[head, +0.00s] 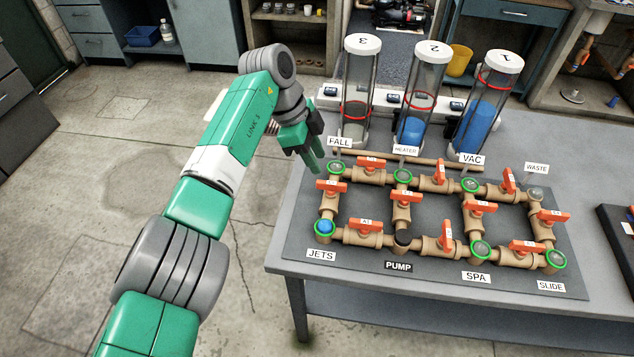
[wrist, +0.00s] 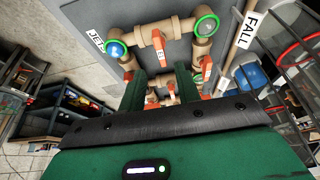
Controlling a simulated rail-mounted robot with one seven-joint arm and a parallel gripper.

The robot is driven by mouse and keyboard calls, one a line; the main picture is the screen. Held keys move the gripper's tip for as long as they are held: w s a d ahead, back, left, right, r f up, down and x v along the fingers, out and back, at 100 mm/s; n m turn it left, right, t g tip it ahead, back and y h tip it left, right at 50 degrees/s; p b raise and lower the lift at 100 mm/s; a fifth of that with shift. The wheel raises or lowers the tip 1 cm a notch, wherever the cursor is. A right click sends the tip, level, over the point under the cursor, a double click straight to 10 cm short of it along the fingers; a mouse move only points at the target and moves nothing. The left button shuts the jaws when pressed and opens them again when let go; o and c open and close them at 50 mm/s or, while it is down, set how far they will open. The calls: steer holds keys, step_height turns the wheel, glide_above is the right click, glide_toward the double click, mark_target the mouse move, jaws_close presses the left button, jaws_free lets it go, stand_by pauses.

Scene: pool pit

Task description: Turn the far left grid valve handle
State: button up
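The far left grid valve handle (head: 331,185) is orange and sits on the tan pipe between the FALL and JETS ports. It lies crosswise to that pipe. It also shows upright in the wrist view (wrist: 158,42), beyond the fingertips. My gripper (head: 317,160) hangs at the left edge of the table, up and left of this handle and close to the FALL label. In the wrist view its two green fingers (wrist: 161,82) stand apart with nothing held between them. More orange handles show through the gap.
The JETS port (head: 324,227) is blue; the FALL port (head: 336,168) has a green ring. Several other orange handles sit close by on the dark board (head: 350,263). Three clear cylinders (head: 360,90) stand behind the grid. The floor left of the table is clear.

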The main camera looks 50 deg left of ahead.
mark_target(331, 183)
steer(key=b+x, duration=0.2)
steer(key=x, duration=0.6)
steer(key=shift+r, duration=0.1)
steer(key=shift+r, duration=0.1)
jaws_close()
